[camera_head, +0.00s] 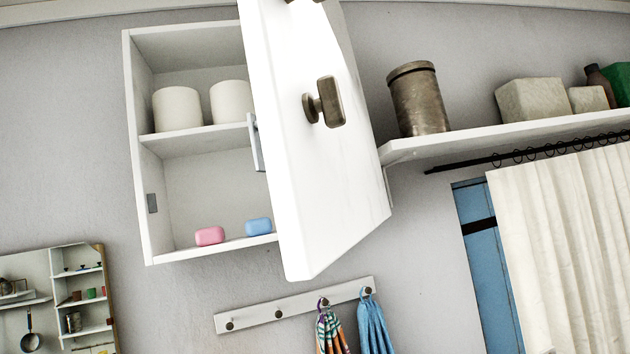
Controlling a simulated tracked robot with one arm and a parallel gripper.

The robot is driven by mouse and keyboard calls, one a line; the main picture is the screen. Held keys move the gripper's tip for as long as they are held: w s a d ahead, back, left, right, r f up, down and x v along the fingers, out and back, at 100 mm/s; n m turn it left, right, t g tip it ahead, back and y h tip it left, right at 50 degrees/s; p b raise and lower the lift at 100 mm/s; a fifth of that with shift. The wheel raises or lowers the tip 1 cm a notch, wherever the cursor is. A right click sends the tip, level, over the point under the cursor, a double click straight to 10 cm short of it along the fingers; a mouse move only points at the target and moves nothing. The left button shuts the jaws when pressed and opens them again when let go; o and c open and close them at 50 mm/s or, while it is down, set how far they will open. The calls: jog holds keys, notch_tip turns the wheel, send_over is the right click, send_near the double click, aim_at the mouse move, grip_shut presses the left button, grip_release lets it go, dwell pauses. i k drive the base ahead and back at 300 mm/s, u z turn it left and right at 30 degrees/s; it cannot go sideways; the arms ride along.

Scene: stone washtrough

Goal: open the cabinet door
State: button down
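The white wall cabinet (137,150) hangs at the upper left of the view. Its door (325,185) stands open, swung out toward me on the cabinet's right side, and hides the right part of the interior. A dark bronze knob (328,102) sits on the door face, with nothing touching it. Inside, two white rolls (177,108) stand on the middle shelf. A pink soap (209,236) and a blue soap (258,227) lie on the cabinet floor. My gripper is not clearly visible; a small dark piece at the top edge is too cut off to identify.
Right of the door, a wall shelf (500,138) carries a metal canister (418,98) and stone-like blocks (532,100). Below are a hook rail (262,313) with hanging towels (373,325), a white curtain (565,240) at right and a mirror (40,300) at lower left.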

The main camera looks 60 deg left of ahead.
aim_at(328, 190)
jog(key=u, duration=0.2)
jog(key=k, duration=0.45)
jog(key=u, duration=1.4)
jog(key=i, duration=0.55)
